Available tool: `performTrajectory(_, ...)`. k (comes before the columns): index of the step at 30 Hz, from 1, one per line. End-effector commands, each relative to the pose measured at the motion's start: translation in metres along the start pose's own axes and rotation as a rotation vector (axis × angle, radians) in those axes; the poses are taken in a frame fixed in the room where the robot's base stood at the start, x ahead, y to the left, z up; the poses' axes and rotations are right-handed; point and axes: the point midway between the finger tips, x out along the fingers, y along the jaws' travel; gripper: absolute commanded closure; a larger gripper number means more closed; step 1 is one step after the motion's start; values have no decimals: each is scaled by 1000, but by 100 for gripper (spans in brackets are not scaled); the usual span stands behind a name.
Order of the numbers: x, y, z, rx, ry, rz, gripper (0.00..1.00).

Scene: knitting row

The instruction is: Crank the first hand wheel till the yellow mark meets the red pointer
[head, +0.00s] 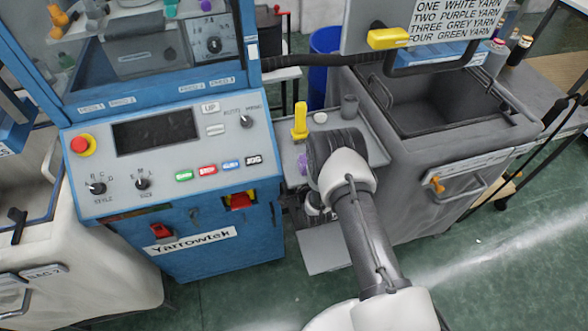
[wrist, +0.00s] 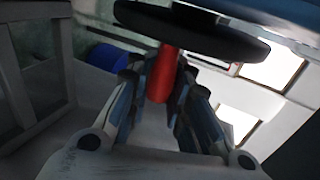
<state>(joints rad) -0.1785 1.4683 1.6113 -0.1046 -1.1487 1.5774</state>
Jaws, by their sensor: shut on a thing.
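In the wrist view a dark hand wheel (wrist: 225,40) is seen nearly edge-on across the top. A red handle (wrist: 161,80) hangs down from it. My gripper (wrist: 160,88) is shut on the red handle, with a finger on each side. In the head view my arm covers the gripper and I cannot make out the wheel there. I can see neither the yellow mark nor the red pointer on the wheel in either view.
A blue machine with a control panel (head: 140,190) stands left of my arm. A grey bin (head: 440,110) stands to the right. Green floor (head: 470,265) is open at lower right.

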Motion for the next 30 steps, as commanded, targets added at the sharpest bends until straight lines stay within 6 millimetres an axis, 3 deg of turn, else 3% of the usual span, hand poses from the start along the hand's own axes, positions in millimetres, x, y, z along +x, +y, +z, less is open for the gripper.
performTrajectory(9, -3, 5, 0, 2, 0, 11, 100)
performTrajectory(10, -3, 5, 0, 2, 0, 11, 82)
performTrajectory(19, -2, 3, 0, 1, 0, 6, 62)
performTrajectory(30, -3, 1, 0, 1, 0, 4, 61)
